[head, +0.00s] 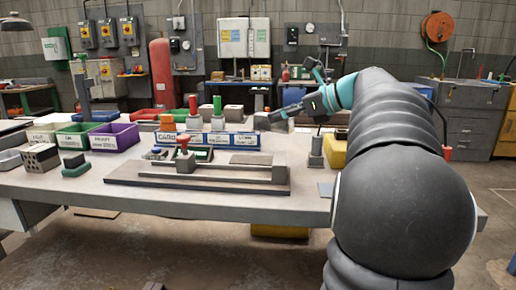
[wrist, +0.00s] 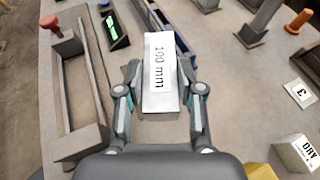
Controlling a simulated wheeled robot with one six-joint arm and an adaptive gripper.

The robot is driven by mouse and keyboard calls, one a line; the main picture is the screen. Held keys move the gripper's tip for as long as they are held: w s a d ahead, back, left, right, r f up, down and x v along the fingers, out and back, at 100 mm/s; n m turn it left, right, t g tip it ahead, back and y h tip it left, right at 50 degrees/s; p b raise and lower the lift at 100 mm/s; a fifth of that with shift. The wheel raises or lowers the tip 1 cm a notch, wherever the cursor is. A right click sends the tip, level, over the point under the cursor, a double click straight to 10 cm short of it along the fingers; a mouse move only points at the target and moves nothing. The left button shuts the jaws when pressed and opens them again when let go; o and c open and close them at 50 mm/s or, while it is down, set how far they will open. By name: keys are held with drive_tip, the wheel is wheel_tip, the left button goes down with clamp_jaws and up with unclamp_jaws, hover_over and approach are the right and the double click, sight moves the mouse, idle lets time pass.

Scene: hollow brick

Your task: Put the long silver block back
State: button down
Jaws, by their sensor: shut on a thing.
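The long silver block (wrist: 160,80), marked "100 mm", is between the two fingers of my gripper (wrist: 162,90) in the wrist view. It points away from the wrist, and its marked face is toward the camera. In the head view my gripper (head: 276,118) is over the bench, right of the labelled blue bins, with the block's grey end (head: 262,121) showing at its tip. A blue tray (wrist: 182,30) lies just beyond the block in the wrist view, partly hidden by it. I cannot tell whether the block touches anything below.
A long grey fixture (head: 200,184) with a red knob lies at the bench front. Green and purple bins (head: 113,136) stand at left. A grey post (head: 316,152) and a yellow bin (head: 335,150) stand at right. A small green display (wrist: 114,28) is left of the block.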

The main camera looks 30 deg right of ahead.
drive_tip(key=a+f, duration=0.1)
drive_tip(key=w+a+f, duration=0.1)
drive_tip(key=a, duration=0.1)
drive_tip(key=a+f, duration=0.1)
drive_tip(key=a, duration=0.1)
drive_tip(key=shift+w+a+f+b, duration=0.1)
drive_tip(key=shift+w+a+b, duration=0.05)
drive_tip(key=shift+w+b, duration=0.15)
drive_tip(key=shift+f+b, duration=0.4)
drive_tip(key=shift+f, duration=1.6)
drive_tip(key=shift+f, duration=0.2)
drive_tip(key=c, duration=0.7)
unclamp_jaws()
drive_tip(key=shift+r, duration=0.15)
drive_tip(key=v, duration=1.2)
drive_tip(key=shift+p, duration=0.4)
